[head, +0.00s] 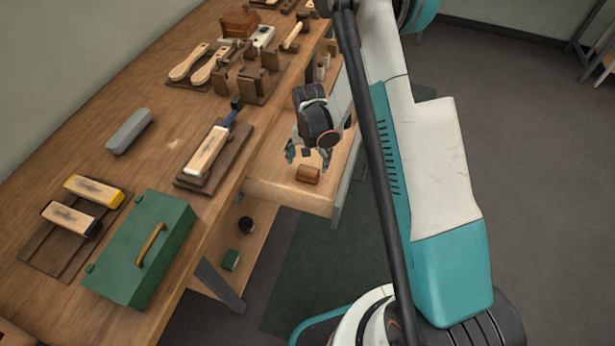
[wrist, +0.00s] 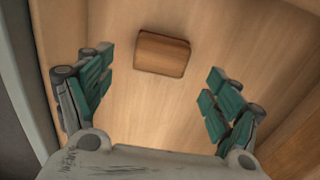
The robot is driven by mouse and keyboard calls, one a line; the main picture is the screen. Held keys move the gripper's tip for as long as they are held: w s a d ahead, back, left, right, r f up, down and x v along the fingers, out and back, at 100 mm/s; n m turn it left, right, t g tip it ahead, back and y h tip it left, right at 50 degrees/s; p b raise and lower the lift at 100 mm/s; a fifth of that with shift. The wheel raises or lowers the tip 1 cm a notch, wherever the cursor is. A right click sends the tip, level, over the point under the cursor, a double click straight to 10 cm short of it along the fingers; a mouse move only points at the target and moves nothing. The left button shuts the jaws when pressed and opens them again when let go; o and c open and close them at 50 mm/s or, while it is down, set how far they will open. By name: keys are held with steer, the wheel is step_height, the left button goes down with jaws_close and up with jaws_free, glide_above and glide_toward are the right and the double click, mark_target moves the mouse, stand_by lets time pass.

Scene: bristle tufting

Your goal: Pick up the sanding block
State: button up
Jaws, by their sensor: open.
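A small brown wooden block (head: 308,174), which looks like the sanding block, lies in an open drawer (head: 285,193) under the workbench. It also shows in the wrist view (wrist: 162,53), at the upper middle, alone on the pale wooden drawer floor. My gripper (head: 308,156) is over the drawer, close to the block, with its fingers pointing down. In the wrist view my gripper (wrist: 162,82) is open and empty, with teal pads spread wide. The block is ahead of the fingertips, roughly centred between them, and not held.
Drawer walls stand close on both sides of my fingers. The workbench (head: 150,165) carries a green toolbox (head: 145,250), a grey block (head: 130,130), a brush block on a dark board (head: 208,150) and several wooden pieces. A small green box (head: 231,260) is on the lower shelf.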

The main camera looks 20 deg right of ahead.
mark_target(308, 170)
steer(key=shift+a+f+b, duration=0.1)
steer(key=shift+f+b, duration=1.4)
steer(key=shift+f, duration=1.5)
steer(key=shift+r, duration=0.1)
steer(key=c, duration=1.3)
steer(key=shift+o, duration=0.2)
step_height(308, 170, up, 20)
steer(key=p, duration=0.7)
